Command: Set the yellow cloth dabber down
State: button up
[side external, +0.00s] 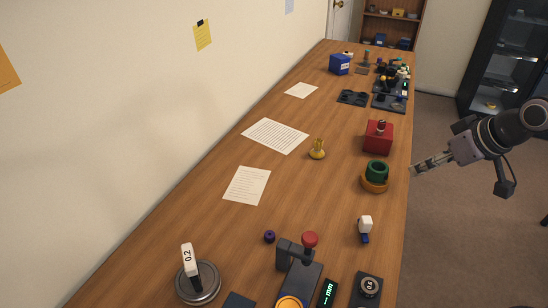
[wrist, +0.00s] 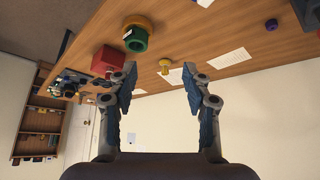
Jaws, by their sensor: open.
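The yellow cloth dabber (side external: 317,149) stands upright on the wooden bench, near the middle, right of a printed sheet. It also shows in the wrist view (wrist: 165,67), beyond the fingertips and apart from them. My gripper (side external: 414,171) is out past the right edge of the bench in the side external view. In the wrist view my gripper (wrist: 158,72) has its two blue-padded fingers wide apart with nothing between them.
A white and blue item (side external: 365,228) is nearer. Paper sheets (side external: 274,135) lie left of the dabber. Bare wood surrounds the dabber.

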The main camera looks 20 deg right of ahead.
jog(key=shift+m+t, duration=0.3)
jog(key=s+f, duration=0.1)
jog(key=s, duration=0.1)
jog(key=s+f, duration=0.2)
jog(key=shift+s+d, duration=0.2)
dwell(0.9)
